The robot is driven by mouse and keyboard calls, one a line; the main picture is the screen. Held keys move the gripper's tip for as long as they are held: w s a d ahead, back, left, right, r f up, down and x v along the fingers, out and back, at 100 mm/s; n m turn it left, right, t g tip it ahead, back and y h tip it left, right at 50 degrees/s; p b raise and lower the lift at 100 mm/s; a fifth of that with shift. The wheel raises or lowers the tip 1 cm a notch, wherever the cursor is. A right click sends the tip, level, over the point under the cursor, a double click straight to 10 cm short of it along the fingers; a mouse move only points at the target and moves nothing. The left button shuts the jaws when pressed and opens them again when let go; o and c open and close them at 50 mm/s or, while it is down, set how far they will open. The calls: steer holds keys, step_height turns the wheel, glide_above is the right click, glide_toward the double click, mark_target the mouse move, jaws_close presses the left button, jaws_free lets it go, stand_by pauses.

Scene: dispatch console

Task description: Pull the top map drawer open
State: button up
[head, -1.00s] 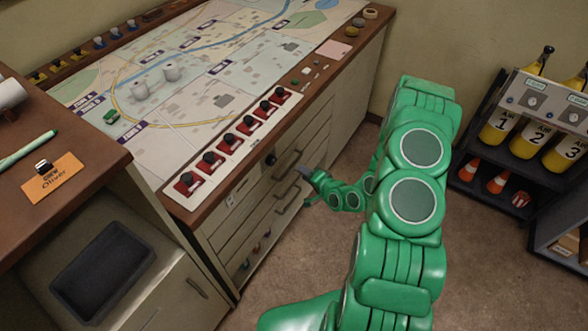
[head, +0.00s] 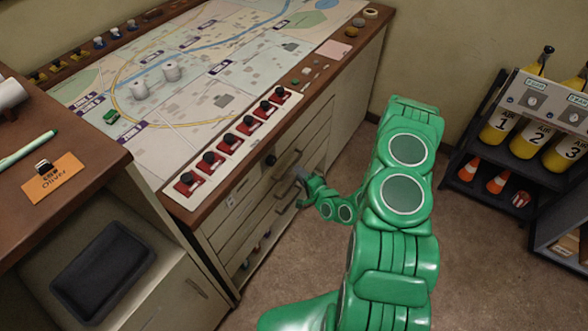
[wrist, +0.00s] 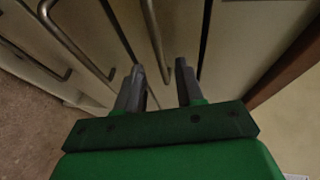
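The top map drawer (head: 262,182) is in the front of the map console, below the row of red switches. It looks closed. Its bar handle (head: 289,160) is partly beside my gripper (head: 299,172), which is at the drawer fronts. In the wrist view my gripper (wrist: 159,66) is open, with one dark finger on each side of a metal bar handle (wrist: 153,35). The handle's end lies between the fingers, with a gap visible on both sides. This handle is the one nearest the brown countertop edge. Whether the fingers touch it is not visible.
Lower drawer handles (wrist: 78,42) run beside it in the wrist view. The brown console edge (wrist: 290,62) is close on the right there. A rack with yellow air cylinders (head: 497,128) stands at the right. Open carpet (head: 480,260) lies between rack and console.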

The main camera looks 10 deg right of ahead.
steer(key=shift+x, duration=2.3)
jaws_close()
